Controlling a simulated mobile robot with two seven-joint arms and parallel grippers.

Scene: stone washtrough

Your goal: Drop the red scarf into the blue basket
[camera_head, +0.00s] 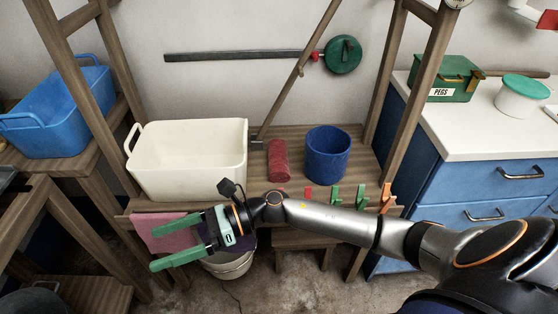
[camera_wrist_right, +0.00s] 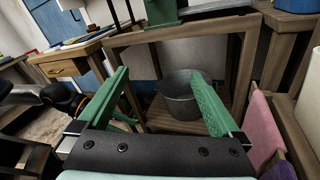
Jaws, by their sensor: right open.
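The red scarf (camera_head: 279,160) lies rolled up on the wooden bench shelf, between the cream tub and a round blue basket (camera_head: 327,158). The basket stands upright just to the scarf's right, with a small gap between them. My right gripper (camera_head: 154,247) has green fingers, spread open and empty. It is in front of and below the shelf edge, left of the scarf and apart from it. The right wrist view shows its open fingers (camera_wrist_right: 160,78) with nothing held between them; neither scarf nor round basket is identifiable there.
A cream tub (camera_head: 190,160) fills the shelf's left part. A larger blue tub with handles (camera_head: 58,112) stands far left. Pegs (camera_head: 336,195) sit along the shelf's front edge. A pink cloth (camera_head: 165,230) hangs near my gripper. A grey bucket (camera_wrist_right: 184,98) stands below.

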